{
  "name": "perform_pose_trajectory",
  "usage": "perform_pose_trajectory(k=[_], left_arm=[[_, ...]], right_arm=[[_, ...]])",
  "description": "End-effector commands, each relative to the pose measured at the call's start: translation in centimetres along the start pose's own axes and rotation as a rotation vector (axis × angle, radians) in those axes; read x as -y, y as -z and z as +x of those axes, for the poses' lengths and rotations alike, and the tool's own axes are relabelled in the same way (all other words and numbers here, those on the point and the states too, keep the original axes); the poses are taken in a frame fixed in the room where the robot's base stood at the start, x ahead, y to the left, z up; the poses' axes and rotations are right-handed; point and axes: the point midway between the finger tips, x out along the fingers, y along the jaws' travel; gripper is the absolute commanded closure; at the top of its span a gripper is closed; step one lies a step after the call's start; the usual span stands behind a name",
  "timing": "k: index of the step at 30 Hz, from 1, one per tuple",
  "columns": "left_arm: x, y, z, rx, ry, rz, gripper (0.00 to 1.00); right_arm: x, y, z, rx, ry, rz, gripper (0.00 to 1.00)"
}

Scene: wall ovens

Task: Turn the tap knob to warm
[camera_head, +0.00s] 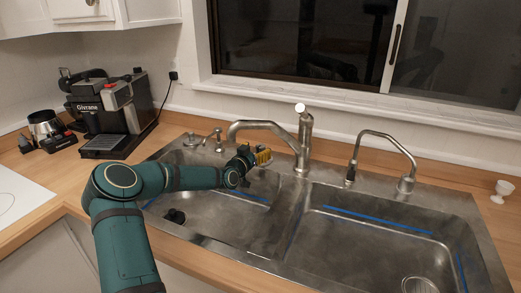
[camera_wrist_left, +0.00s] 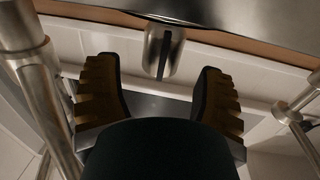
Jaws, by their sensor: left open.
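The metal tap (camera_head: 304,145) stands behind the divider between the two basins, and its spout reaches left. A pale round end (camera_head: 300,107), which looks like the tap knob, tops its upright body. My left gripper (camera_head: 263,156) is below the spout, left of the tap body and apart from the pale end. In the left wrist view my left gripper (camera_wrist_left: 163,100) has its ridged fingers spread wide with nothing held. A short metal piece (camera_wrist_left: 154,60) with a dark slot shows beyond the gap; I cannot tell which part it is. My right gripper is not in view.
A thin curved faucet (camera_head: 388,137) stands to the right and a small dispenser (camera_head: 218,138) to the left. The right basin (camera_head: 365,245) is clear of my arm. A coffee machine (camera_head: 112,110) stands on the left counter. The window (camera_head: 330,45) is behind the sink.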

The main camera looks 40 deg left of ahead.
Motion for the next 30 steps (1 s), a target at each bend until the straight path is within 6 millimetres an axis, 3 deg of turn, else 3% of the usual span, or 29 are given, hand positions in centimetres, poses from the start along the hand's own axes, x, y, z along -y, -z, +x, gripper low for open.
perform_pose_trajectory(k=[6,18,20,24,30], left_arm=[[0.0,0.0,2.3,-0.001,0.000,0.000,0.31],[0.0,0.0,2.9,0.001,0.000,0.000,0.31],[0.0,0.0,2.9,0.001,0.000,0.000,0.47],[0.0,0.0,2.8,0.000,0.000,0.000,0.96],[0.0,0.0,2.8,0.000,0.000,0.001,0.99]], right_arm=[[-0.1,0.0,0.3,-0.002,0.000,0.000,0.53],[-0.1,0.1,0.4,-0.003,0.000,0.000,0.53],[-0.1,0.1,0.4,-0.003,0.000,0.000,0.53],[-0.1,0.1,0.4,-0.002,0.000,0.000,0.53],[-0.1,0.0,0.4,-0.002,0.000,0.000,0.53]])
